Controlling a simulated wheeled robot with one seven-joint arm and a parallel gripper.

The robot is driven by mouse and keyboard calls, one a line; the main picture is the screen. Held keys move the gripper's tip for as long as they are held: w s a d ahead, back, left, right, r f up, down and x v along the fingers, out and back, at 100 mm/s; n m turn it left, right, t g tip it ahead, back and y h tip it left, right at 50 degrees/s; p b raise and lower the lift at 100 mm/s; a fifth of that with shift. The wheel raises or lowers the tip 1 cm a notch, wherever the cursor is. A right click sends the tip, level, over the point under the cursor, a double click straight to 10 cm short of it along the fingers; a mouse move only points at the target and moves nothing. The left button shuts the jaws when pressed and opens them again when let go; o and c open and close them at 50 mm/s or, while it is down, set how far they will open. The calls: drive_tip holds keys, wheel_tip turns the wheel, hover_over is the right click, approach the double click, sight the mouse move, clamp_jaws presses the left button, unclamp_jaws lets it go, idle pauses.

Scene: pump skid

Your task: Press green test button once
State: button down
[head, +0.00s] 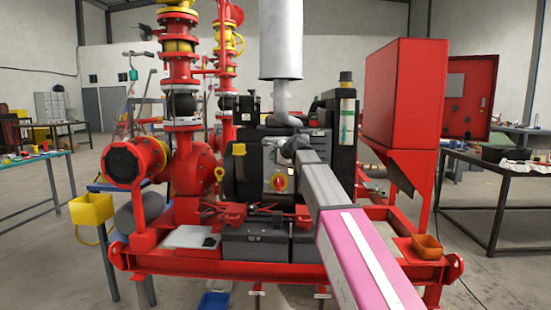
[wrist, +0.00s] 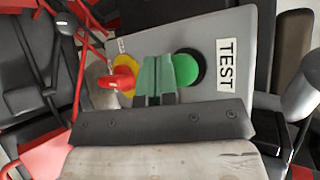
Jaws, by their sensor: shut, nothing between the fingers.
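The green test button (wrist: 186,69) sits in a black ring on a grey panel (wrist: 215,35) in the wrist view. A white label reading TEST (wrist: 227,63) is to its right. My gripper (wrist: 156,70) is shut and empty, its green-tinted fingertips just left of the button, overlapping the left side of its ring in the picture. I cannot tell whether the tips touch the panel. In the head view my gripper (head: 292,146) reaches the engine block, and the button is hidden there.
A red rotary switch (wrist: 121,76) on a yellow plate is close to the left of my fingertips; it also shows in the head view (head: 279,183). A red cabinet (head: 405,95) stands to the right of my arm. Red pump pipework (head: 182,150) is at left.

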drive_tip(key=shift+w, duration=0.15)
drive_tip(key=shift+w, duration=0.3)
drive_tip(key=shift+w, duration=0.6)
idle(1.1)
drive_tip(key=shift+s, duration=1.05)
drive_tip(key=shift+s, duration=0.1)
drive_tip(key=shift+s+a, duration=0.1)
drive_tip(key=shift+s, duration=2.3)
